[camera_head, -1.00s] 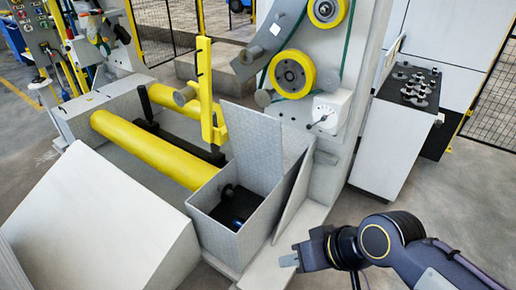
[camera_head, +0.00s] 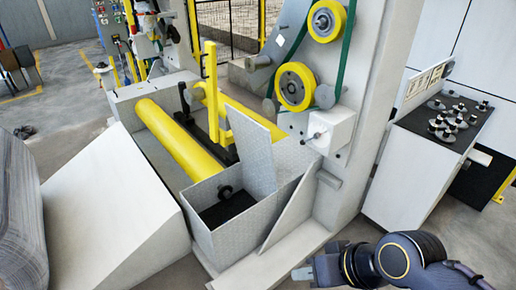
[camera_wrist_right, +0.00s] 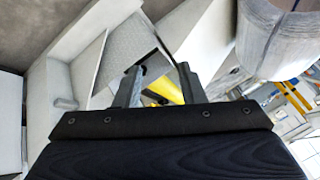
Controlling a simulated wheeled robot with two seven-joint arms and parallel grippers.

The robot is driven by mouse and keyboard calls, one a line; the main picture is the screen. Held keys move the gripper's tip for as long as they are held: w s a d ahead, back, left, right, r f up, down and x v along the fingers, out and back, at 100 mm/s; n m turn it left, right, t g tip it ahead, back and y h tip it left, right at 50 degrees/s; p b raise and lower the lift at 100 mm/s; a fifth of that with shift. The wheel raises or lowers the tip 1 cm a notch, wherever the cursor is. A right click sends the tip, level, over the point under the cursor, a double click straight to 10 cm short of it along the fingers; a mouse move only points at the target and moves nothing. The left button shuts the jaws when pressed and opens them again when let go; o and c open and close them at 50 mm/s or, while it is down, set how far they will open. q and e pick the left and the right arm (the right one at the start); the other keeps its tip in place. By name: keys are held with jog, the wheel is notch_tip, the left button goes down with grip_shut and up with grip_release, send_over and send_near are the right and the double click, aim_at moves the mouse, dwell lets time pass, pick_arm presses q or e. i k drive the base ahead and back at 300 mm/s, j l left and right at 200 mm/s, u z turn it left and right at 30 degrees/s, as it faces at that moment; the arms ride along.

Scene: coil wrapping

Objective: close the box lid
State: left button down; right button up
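The grey metal box (camera_head: 240,238) stands at the machine's base, in the middle of the head view. Its lid (camera_head: 252,158) stands upright, so the box is open and its dark inside shows. My right gripper (camera_head: 298,273) is to the right of the box, near the bottom of the head view, apart from the box and lid. In the right wrist view its two fingers (camera_wrist_right: 158,84) are spread with nothing held between them. A grey metal sheet (camera_wrist_right: 125,45) shows beyond them; I cannot tell which part it is. My left gripper is not in view.
A slanted grey panel (camera_head: 292,210) stands just right of the box. Yellow rollers (camera_head: 180,145) lie behind it, and a white sloped block (camera_head: 115,210) is to its left. A wrapped coil (camera_head: 18,215) stands at the far left. A cabinet (camera_head: 415,170) is at the right.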

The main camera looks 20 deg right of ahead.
aim_at(253, 141)
jog(key=i+l+u, duration=0.1)
jog(key=l+u, duration=0.15)
jog(key=l, duration=1.05)
jog(key=l+u, duration=0.3)
jog(key=l, duration=0.95)
jog(key=i+l+u, duration=0.15)
jog(key=l, duration=0.45)
jog(key=i+l+u, duration=0.2)
jog(key=l, duration=0.4)
jog(key=l+u, duration=0.15)
jog(key=l, duration=0.6)
jog(key=i+j+z, duration=0.1)
jog(key=z, duration=0.35)
jog(key=j+z, duration=0.15)
jog(key=z, duration=0.3)
jog(key=i+j+z, duration=0.1)
jog(key=z, duration=0.35)
jog(key=j, duration=0.05)
